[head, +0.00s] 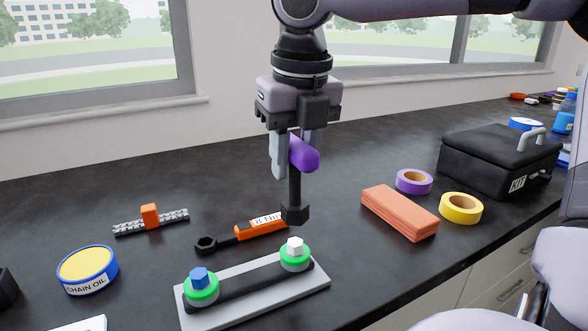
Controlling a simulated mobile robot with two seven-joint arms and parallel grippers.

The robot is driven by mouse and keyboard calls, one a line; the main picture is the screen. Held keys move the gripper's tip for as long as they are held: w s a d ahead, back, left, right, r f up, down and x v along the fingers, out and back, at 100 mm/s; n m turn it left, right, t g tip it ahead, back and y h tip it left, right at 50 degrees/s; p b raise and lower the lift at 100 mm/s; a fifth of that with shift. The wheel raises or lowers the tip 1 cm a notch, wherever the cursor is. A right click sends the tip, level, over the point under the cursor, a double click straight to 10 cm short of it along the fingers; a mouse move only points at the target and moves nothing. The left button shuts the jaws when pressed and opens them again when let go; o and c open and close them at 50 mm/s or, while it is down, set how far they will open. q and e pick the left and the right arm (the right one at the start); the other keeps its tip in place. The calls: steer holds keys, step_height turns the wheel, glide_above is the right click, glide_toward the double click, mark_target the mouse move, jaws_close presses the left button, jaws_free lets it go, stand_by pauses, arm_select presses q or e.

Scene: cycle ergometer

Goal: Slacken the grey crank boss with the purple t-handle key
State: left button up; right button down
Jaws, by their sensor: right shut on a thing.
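The purple t-handle key (304,154) is held upright in my right gripper (293,155), which is shut on its purple handle. Its black shaft points down and ends in a dark socket (295,214). The pale grey hex crank boss (295,246) sits on a green disc at the right end of a black crank bar (240,281). The socket appears just above the boss, with a small gap between them. A blue hex boss (198,278) sits on another green disc at the left end. My left gripper is not in view.
The bar lies on a grey plate (255,301). An orange-handled wrench (258,228) lies close behind it. A chain piece (150,217), chain oil tin (87,270), orange block (399,211), purple tape (414,181), yellow tape (461,208) and black kit case (496,165) stand around.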

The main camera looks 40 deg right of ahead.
mark_target(295, 202)
steer(key=m, duration=0.1)
steer(key=f+m+b, duration=0.1)
steer(key=m, duration=0.1)
steer(key=shift+b, duration=0.3)
steer(key=shift+r+m+h, duration=0.1)
steer(key=shift+m+h, duration=0.2)
steer(key=shift+m, duration=0.4)
steer(key=shift+m+g, duration=0.3)
steer(key=shift+m, duration=0.6)
steer(key=shift+d+f+b, duration=0.1)
steer(key=shift+f+b, duration=0.8)
steer(key=shift+b, duration=0.05)
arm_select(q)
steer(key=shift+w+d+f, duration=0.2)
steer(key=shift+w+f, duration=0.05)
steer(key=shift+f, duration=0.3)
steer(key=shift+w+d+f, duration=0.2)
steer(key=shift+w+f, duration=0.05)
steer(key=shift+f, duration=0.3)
arm_select(e)
steer(key=shift+f, duration=0.3)
arm_select(q)
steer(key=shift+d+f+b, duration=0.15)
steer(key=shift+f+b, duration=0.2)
steer(key=shift+b, duration=0.2)
arm_select(e)
steer(key=shift+f, duration=0.35)
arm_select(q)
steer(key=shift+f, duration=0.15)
